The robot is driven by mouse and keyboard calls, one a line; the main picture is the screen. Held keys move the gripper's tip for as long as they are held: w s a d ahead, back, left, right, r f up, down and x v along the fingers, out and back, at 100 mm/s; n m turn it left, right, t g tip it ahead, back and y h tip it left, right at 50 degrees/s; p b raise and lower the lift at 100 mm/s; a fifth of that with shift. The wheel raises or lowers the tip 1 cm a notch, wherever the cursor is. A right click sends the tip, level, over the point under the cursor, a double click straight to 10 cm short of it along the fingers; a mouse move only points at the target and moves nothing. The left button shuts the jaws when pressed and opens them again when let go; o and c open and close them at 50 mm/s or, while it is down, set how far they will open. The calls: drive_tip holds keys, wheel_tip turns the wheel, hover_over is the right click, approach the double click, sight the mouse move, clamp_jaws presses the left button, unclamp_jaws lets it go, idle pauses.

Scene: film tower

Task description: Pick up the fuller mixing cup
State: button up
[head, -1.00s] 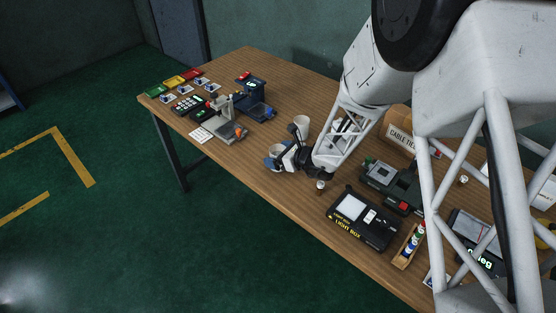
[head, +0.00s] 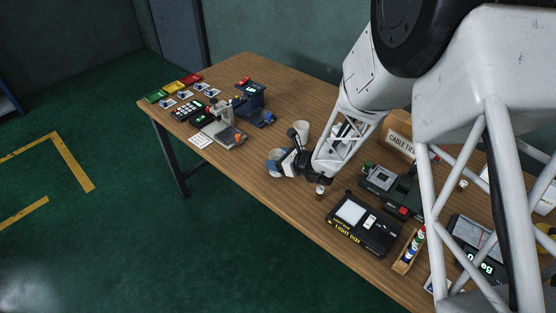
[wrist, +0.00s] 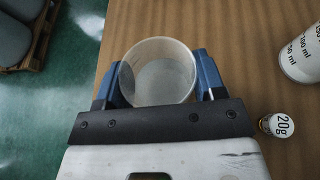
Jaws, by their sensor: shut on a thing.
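A translucent whitish mixing cup (wrist: 160,72) stands between the blue fingers of my gripper (wrist: 158,85) in the wrist view. The fingers touch it on both sides, and my gripper is shut on it. In the head view my gripper (head: 279,163) is at the table's front edge, and the held cup (head: 274,155) is partly hidden. Its fill level is hard to tell. A second white cup (head: 302,130) stands just behind; the wrist view shows its ml markings (wrist: 301,55) at the right. Its contents are not visible.
A black light box (head: 362,223), a cable ties carton (head: 400,143) and a bottle rack (head: 408,250) are to the right. A grey device (head: 220,130) is to the left. The wood between is clear.

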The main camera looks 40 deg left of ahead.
drive_tip(key=shift+r, duration=0.25)
drive_tip(key=shift+r, duration=1.55)
drive_tip(key=s+d+r, duration=0.1)
drive_tip(key=s+d, duration=0.8)
drive_tip(key=d, duration=0.3)
drive_tip(key=shift+d, duration=0.3)
drive_tip(key=shift+s+d+r, duration=0.15)
drive_tip(key=shift+s, duration=0.05)
idle(0.6)
